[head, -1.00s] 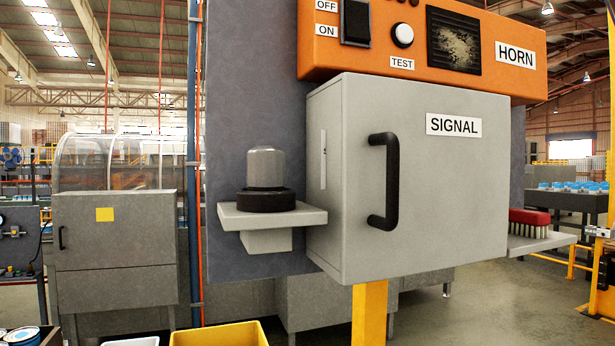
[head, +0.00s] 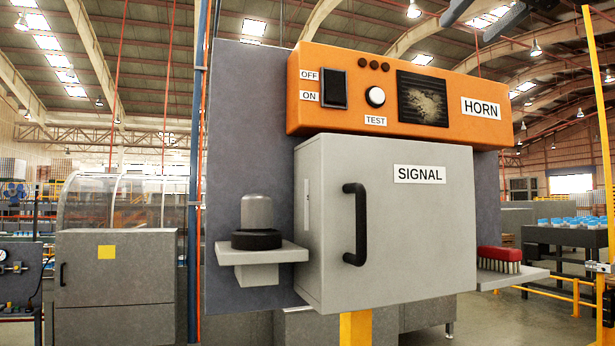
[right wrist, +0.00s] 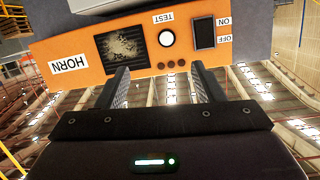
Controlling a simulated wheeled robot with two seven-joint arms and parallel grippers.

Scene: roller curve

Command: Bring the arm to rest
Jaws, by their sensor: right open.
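My right gripper (head: 484,16) shows only in part at the top right edge of the head view, dark and above the orange HORN box. In the right wrist view my right gripper (right wrist: 161,75) is open, its two dark fingers apart with nothing between them. The orange HORN box (right wrist: 78,51) stands beyond the fingertips there, upside down in the picture. My left gripper is in neither view.
The orange HORN box (head: 450,80) sits above the grey SIGNAL cabinet (head: 420,240), whose door is shut. A grey-capped item (head: 257,213) stands on the left shelf. A red brush (head: 499,254) lies on the right shelf.

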